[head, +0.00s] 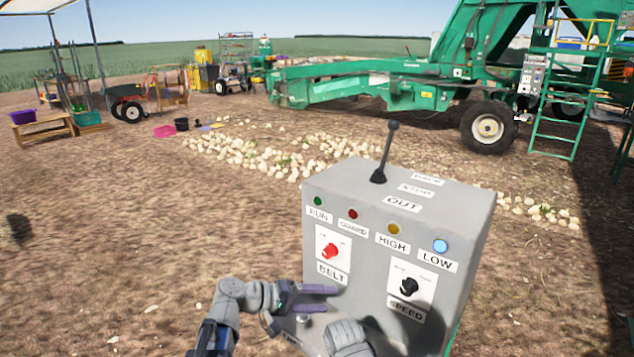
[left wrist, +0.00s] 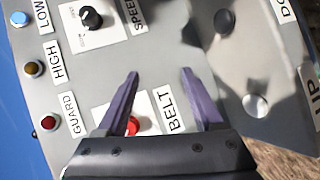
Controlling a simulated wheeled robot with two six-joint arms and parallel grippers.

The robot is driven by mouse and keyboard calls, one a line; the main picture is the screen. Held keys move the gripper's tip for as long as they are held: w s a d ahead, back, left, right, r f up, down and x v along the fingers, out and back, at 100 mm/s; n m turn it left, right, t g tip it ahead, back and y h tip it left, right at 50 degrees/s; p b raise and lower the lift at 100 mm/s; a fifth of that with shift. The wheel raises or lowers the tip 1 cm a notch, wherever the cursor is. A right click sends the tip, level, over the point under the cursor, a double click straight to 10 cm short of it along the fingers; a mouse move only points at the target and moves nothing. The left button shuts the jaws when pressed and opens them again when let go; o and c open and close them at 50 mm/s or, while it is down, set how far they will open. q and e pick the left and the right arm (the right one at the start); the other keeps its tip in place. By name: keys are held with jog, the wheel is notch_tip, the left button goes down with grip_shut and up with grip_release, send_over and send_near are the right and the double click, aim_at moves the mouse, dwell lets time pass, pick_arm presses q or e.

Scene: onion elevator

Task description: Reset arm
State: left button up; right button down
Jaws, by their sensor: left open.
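My left gripper (head: 331,299) is in front of the grey control box (head: 462,205), low on its face, below the red BELT knob (head: 330,251). Its purple fingers are apart with nothing between the tips. In the left wrist view the gripper (left wrist: 160,73) points across the panel. The red knob (left wrist: 132,126) shows partly behind one finger there, and I cannot tell whether they touch. The black SPEED knob (head: 408,287) is to the right. A rounded grey part, perhaps an arm link of mine, covers part of the lower panel. My right gripper is not seen.
A black lever (head: 384,150) stands on top of the box. The blue LOW light (head: 440,246) looks lit. A silver button (left wrist: 256,105) sits by the UP label. Pale onions (head: 260,158) lie in rows behind; a green machine (head: 370,85) stands beyond. Bare soil lies left.

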pick_arm(q)
jog(key=s+d+f+m+g+y+p, duration=0.25)
jog(key=s+f+y, duration=0.2)
jog(key=s, duration=0.35)
jog(key=s+a+f+m+g+y+p, duration=0.2)
jog(key=s+a+f+m+y+p, duration=0.1)
jog(key=s+a+y, duration=0.4)
jog(key=s+m+y, duration=0.1)
jog(key=s+y, duration=0.1)
jog(key=y, duration=0.1)
jog(key=shift+s+a, duration=0.15)
jog(key=shift+a, duration=0.25)
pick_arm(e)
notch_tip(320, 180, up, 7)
